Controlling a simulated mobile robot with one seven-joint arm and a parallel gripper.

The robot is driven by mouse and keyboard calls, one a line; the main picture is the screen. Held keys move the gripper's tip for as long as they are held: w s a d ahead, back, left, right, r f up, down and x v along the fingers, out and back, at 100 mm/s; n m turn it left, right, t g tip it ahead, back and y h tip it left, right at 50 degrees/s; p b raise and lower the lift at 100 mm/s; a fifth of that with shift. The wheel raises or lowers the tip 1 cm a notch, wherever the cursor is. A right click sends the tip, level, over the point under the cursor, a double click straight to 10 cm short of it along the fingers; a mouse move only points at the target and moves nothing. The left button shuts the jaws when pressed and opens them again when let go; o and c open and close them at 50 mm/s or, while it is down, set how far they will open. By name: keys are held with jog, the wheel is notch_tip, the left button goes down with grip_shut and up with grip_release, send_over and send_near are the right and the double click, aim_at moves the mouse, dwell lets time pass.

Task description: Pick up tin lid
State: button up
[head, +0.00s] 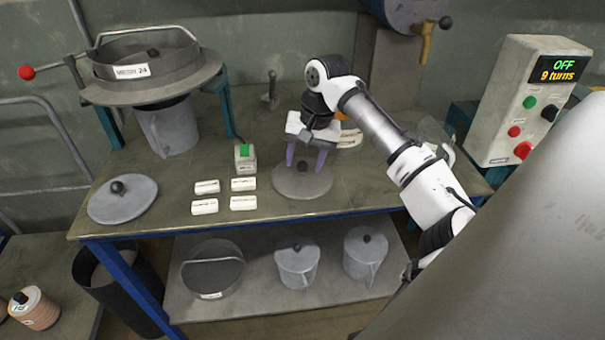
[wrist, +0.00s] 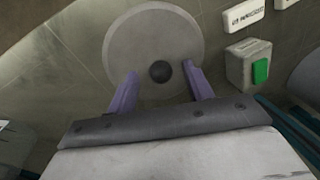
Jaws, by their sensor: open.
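A round grey lid (head: 302,183) with a dark ball knob lies flat on the bench top in the head view, right of the white labelled blocks. It also shows in the wrist view (wrist: 135,40), its black knob (wrist: 160,71) near the middle. My gripper (head: 305,158) is above this lid, its two purple fingers apart and pointing down. In the wrist view my gripper (wrist: 158,80) has one finger on each side of the knob, with gaps on both sides. A second grey lid (head: 122,199) with a dark knob lies at the bench's left end. Which one is the tin lid, I cannot tell.
Several white labelled blocks (head: 243,184) and a box with a green button (head: 245,157) stand left of the lid. A sieve machine (head: 150,65) stands at the back left, a control box (head: 525,98) at the right.

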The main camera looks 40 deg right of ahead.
jog(key=shift+w+a+f, duration=0.1)
jog(key=shift+f, duration=0.5)
jog(key=c, duration=1.1)
